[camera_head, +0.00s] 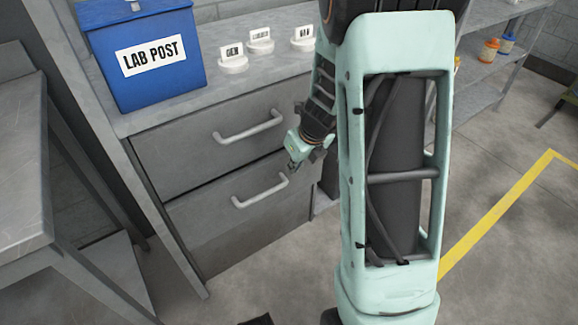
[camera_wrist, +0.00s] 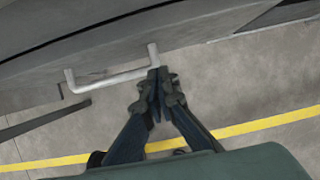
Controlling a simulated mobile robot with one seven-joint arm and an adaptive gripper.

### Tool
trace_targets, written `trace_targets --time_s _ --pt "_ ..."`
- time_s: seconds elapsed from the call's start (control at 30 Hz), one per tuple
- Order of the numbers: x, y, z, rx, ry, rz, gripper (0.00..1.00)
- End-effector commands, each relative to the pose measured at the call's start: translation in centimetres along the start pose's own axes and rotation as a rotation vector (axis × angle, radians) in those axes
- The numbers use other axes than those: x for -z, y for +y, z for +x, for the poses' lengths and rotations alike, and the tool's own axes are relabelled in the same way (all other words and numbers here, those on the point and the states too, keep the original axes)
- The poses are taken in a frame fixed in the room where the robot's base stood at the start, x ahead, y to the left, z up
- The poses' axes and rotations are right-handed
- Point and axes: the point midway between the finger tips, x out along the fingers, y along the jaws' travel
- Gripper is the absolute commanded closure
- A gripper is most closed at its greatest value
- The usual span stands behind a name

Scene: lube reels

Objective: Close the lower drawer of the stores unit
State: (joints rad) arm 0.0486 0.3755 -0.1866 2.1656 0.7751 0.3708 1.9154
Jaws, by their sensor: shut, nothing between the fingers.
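The grey stores unit (camera_head: 122,122) stands at the left in the head view, with an upper drawer (camera_head: 180,158) and a lower drawer (camera_head: 215,215) below it. The lower drawer has a pale bar handle (camera_head: 258,192). How far this drawer stands out is hard to tell. My gripper (camera_head: 292,167) is shut and empty, beside the right end of that handle. In the wrist view the closed fingertips (camera_wrist: 158,74) are at the right end of the handle (camera_wrist: 105,80), in front of the drawer face. I cannot tell whether they touch it.
A blue LAB POST box (camera_head: 150,55) and several white labelled discs (camera_head: 233,64) stand on the unit's top. A grey table (camera_head: 25,170) is close at the left. Shelves with small jars (camera_head: 488,50) stand at the right. Open floor with a yellow line (camera_head: 500,208) lies right.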

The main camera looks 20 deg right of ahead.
Motion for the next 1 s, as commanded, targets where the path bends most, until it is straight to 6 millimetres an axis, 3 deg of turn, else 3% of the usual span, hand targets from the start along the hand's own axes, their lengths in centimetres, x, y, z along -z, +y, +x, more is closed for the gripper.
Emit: trace_targets --time_s 0.03,0.2,0.5,0.73,1.0 --pt "-0.5 0.0 -2.1 0.002 -0.005 -0.001 1.0" --pt "-0.4 0.0 -5.8 0.001 -0.003 -0.002 1.0" --pt "-0.2 0.1 -9.6 0.0 -0.001 -0.002 1.0" --pt "1.3 -0.5 -9.1 0.003 0.025 0.0 1.0" --pt "6.9 -2.0 -5.5 -0.014 0.103 -0.008 1.0"
